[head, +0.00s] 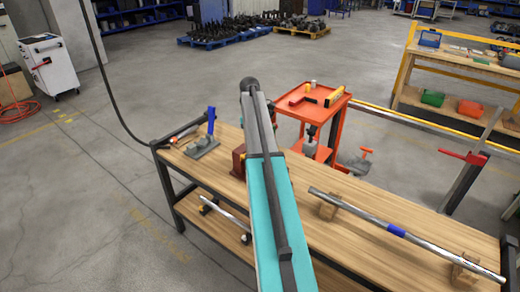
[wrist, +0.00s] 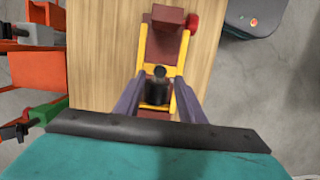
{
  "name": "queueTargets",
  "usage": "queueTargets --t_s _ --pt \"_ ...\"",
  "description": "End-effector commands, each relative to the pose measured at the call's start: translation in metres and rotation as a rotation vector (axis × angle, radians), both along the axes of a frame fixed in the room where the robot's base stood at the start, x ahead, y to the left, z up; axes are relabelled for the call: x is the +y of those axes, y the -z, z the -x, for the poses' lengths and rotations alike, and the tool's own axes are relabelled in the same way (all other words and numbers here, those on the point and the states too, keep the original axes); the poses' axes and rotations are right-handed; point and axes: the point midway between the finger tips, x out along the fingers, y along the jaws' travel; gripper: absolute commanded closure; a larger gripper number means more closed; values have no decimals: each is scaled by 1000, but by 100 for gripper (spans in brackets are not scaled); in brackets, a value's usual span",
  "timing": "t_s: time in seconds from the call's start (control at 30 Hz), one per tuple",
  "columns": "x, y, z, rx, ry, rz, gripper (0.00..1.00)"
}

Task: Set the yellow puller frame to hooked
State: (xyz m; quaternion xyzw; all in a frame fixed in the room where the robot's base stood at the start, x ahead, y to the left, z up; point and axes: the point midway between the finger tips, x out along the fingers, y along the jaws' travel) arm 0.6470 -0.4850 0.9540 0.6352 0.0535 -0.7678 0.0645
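The yellow puller frame (wrist: 181,50) lies below my gripper in the wrist view, on the wooden bench top. It has yellow side bars around dark red blocks (wrist: 165,35), with a red knob (wrist: 192,21) at its upper right. A dark upright cylinder (wrist: 158,90) stands in its middle. My gripper (wrist: 161,80) has its two grey-purple fingers apart, one on each side of this cylinder, with no clear contact. In the head view my teal arm hides the gripper and most of the puller; only a dark red part (head: 238,160) shows left of the arm.
The bench (head: 345,179) also holds a blue-handled tool (head: 205,142) at left and a long metal bar (head: 365,222) on wooden blocks at right. An orange cart (head: 313,100) stands behind the bench. A grey rounded object (wrist: 255,15) is at upper right in the wrist view.

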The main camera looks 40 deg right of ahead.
Motion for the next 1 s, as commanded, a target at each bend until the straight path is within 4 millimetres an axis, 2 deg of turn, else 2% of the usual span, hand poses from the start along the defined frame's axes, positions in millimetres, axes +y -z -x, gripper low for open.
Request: queueTargets --t_s 0.7,1.0 --pt "2 -95 -19 -2 0 0 64" --pt "3 -111 -21 -2 -1 -1 64"
